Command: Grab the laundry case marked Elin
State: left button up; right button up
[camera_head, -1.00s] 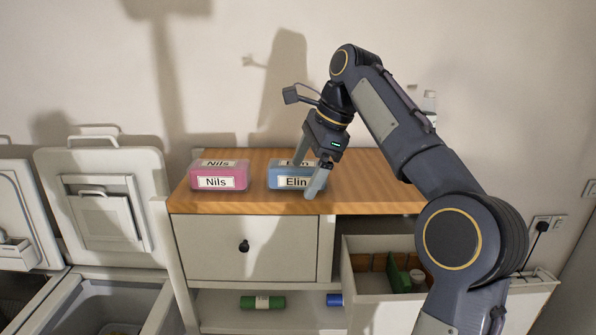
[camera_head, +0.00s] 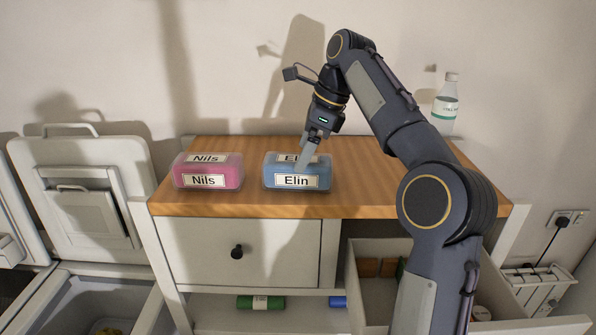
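The blue laundry case marked Elin (camera_head: 275,178) sits on the wooden top of the cabinet, its name label facing me and a second label on its lid. My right gripper (camera_head: 305,162) reaches down over the right half of this case, in front of its lid label. Its fingers overlap in this view, so I cannot tell their gap or whether they touch the case. The pink case marked Nils (camera_head: 207,171) stands to the left, apart from it. My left gripper is out of view.
The wooden top (camera_head: 230,205) is clear between and in front of the cases. A bottle (camera_head: 446,105) stands at the back right, beyond my arm. An open drawer (camera_head: 362,290) juts out below right. Open toploaders (camera_head: 75,300) are at the left.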

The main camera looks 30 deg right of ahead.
jog(key=shift+x, duration=2.35)
jog(key=shift+s+d, duration=0.1)
jog(key=shift+d, duration=0.05)
jog(key=c, duration=1.2)
jog(key=shift+c, duration=0.2)
